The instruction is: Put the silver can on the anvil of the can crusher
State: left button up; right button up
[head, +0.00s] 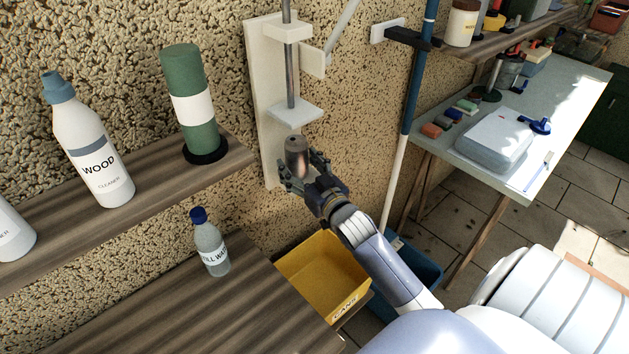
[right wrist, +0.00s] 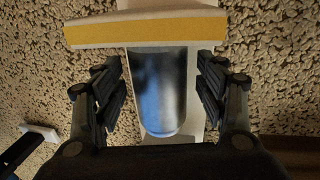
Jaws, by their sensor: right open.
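The silver can (head: 297,157) stands upright in front of the white can crusher (head: 264,95), below its raised press plate (head: 295,112). My right gripper (head: 304,180) is around the can's lower part. The right wrist view looks upside down. There the can (right wrist: 163,92) is between the open fingers (right wrist: 163,90), with a gap on each side. Its base end meets a white plate with a yellow front edge (right wrist: 147,28), which looks like the anvil. The can appears to rest on it. In the head view my gripper and the can hide this plate. My left gripper is not in view.
A wooden shelf (head: 60,222) with a green container (head: 187,98) and a wood cleaner bottle (head: 88,150) is left of the crusher. A yellow bin (head: 322,275) sits below my right arm. A blue and white pole (head: 408,110) stands right of the crusher.

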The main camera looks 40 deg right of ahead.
jog(key=s+a+b, duration=0.1)
jog(key=s, duration=0.9)
jog(key=shift+a, duration=0.1)
